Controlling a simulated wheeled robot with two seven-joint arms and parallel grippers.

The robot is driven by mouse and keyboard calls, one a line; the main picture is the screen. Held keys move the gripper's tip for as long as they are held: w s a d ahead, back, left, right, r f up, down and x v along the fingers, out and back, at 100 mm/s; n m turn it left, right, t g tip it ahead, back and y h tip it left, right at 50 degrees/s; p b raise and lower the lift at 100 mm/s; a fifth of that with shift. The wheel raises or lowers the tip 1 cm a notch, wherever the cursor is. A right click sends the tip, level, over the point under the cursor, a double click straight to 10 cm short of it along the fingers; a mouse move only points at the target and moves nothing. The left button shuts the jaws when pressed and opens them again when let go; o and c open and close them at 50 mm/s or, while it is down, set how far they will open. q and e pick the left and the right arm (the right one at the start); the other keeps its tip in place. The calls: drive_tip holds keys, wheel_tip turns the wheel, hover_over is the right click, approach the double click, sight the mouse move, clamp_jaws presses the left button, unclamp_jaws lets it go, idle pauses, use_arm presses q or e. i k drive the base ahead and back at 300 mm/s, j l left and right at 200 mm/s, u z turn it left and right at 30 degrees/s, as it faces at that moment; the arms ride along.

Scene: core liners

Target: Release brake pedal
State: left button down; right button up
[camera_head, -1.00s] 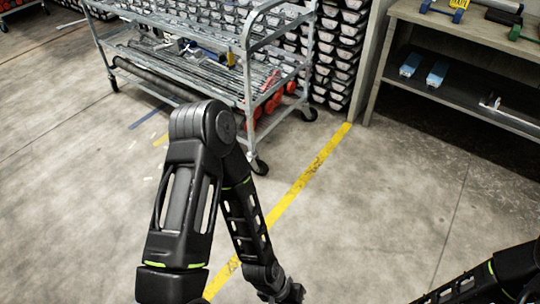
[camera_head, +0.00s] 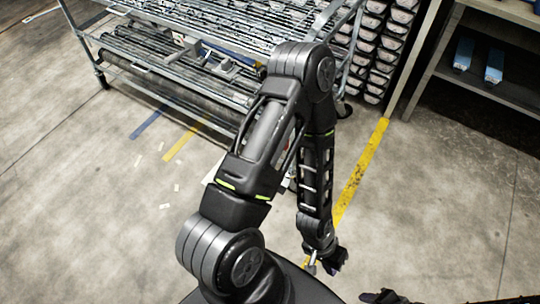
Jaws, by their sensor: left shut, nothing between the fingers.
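The grey metal cart (camera_head: 150,42) with core liners stands at the top of the head view. Its left caster (camera_head: 101,81) rests on the floor, and another caster (camera_head: 345,109) shows beside my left arm's elbow. My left arm hides part of the cart's right end. No brake pedal can be made out; it is too small or hidden. My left gripper (camera_head: 325,262) is low in the view, shut and empty, over the floor and well apart from the cart. A dark tip of my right gripper (camera_head: 384,297) shows at the bottom edge; its fingers are unclear.
A yellow floor line (camera_head: 361,172) runs from the stacked core boxes (camera_head: 383,45) toward my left gripper. A shelf (camera_head: 480,88) with two blue boxes stands at the top right. Small white scraps (camera_head: 165,206) lie on the left floor. The right floor is clear.

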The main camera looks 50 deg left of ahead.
sight(285, 184)
drive_tip(key=i+j, duration=0.1)
drive_tip(key=j, duration=1.15)
drive_tip(key=i+j, duration=0.15)
drive_tip(key=j, duration=0.45)
